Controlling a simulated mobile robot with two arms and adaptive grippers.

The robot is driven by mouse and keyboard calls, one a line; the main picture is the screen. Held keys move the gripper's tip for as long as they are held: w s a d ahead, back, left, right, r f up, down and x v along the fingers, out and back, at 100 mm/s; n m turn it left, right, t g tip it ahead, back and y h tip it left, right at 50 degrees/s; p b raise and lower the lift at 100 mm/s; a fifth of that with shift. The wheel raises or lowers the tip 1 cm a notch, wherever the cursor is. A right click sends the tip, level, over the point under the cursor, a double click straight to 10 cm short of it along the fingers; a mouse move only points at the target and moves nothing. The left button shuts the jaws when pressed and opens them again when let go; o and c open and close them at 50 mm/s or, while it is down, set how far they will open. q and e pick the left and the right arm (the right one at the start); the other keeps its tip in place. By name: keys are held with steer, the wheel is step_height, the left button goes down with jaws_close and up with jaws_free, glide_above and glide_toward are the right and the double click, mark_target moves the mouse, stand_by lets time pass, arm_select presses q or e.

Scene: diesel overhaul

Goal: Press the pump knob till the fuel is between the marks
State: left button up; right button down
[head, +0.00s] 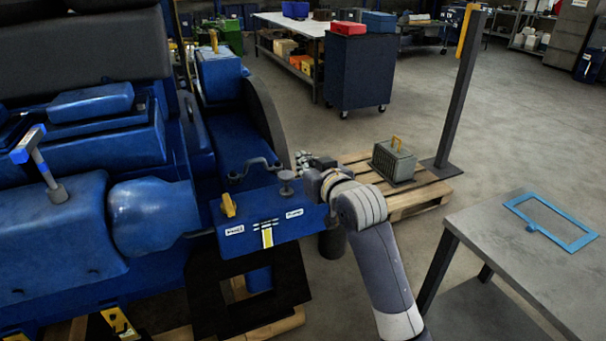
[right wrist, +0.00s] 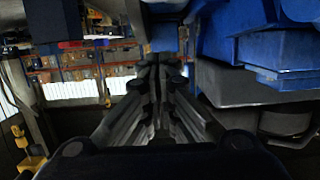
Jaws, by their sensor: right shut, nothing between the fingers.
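The grey pump knob (head: 287,183) stands on top of the blue fuel box (head: 245,215), above the label that seems to read "Pump". A sight gauge (head: 267,235) with a yellow strip and dark marks is on the box's front. The fuel level against the marks is too small to tell. My right gripper (head: 303,160) is shut and empty, just behind and right of the knob, and appears apart from it. Its closed fingers also show in the right wrist view (right wrist: 158,75), where the knob cannot be made out. My left gripper is not in view.
A yellow handle (head: 228,205) sits left of the knob, and a grey crank-shaped pipe (head: 253,168) behind it. The blue engine (head: 150,215) fills the left. A pallet (head: 410,195) bearing a grey crate (head: 394,161) lies behind my arm. A grey table (head: 540,290) stands at right.

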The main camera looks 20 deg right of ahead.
steer(key=shift+s+f, duration=0.2)
steer(key=shift+f, duration=0.1)
steer(key=shift+w, duration=0.1)
steer(key=shift+w, duration=0.1)
steer(key=p, duration=0.2)
glide_above(290, 181)
step_height(290, 181, down, 2)
steer(key=shift+f, duration=0.15)
step_height(290, 181, down, 3)
steer(key=shift+r+p, duration=0.1)
steer(key=shift+p, duration=0.5)
steer(key=shift+f, duration=0.6)
